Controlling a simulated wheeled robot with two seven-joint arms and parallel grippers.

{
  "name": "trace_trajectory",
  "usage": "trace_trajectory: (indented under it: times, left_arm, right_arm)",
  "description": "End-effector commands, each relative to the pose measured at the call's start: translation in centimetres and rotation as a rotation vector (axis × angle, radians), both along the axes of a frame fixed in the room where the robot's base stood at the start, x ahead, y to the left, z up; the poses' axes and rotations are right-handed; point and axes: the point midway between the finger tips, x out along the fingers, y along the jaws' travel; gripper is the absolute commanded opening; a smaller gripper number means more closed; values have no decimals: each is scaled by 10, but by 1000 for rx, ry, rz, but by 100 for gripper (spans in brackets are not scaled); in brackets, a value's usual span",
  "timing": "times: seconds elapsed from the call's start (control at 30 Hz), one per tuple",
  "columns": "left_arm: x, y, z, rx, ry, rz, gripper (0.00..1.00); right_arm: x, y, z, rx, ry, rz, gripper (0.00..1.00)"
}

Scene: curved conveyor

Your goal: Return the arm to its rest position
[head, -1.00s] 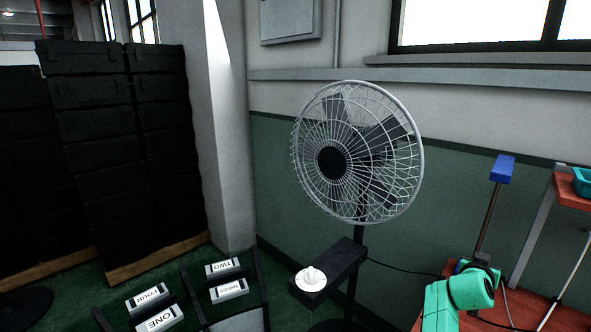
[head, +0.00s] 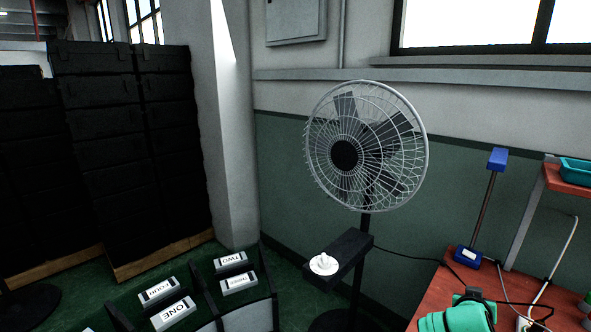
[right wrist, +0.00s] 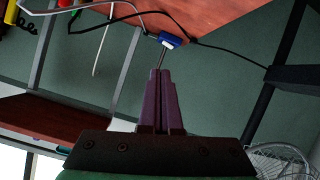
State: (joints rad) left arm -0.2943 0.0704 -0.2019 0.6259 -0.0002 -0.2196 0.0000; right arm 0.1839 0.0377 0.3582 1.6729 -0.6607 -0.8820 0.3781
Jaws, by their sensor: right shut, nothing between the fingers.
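My right arm shows in the head view as a green link at the bottom right edge, in front of the red workbench; its gripper is outside that view. In the right wrist view my right gripper (right wrist: 160,80) has its two purple fingers together, with nothing held between them. Beyond the fingertips is a blue-based stand (right wrist: 170,40) at the edge of the bench. My left gripper is not in view.
A white fan (head: 366,146) with a black control box (head: 350,250) and white knob stands centre. A red workbench (head: 440,295) is at right. Labelled white blocks (head: 173,314) sit in dark conveyor compartments at lower left. Black crates (head: 120,150) are stacked behind.

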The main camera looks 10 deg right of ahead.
Motion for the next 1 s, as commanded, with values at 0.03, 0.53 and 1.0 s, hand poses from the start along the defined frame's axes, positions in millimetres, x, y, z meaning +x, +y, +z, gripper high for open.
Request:
trace_trajectory:
  times: [0.03,0.53,1.0]
  left_arm:
    - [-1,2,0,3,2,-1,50]
    - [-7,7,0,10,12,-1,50]
    - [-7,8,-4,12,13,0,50]
  right_arm:
    - [-11,15,-11,17,49,34,0]
    - [-128,205,-105,321,542,528,0]
    - [-185,280,-172,469,752,756,0]
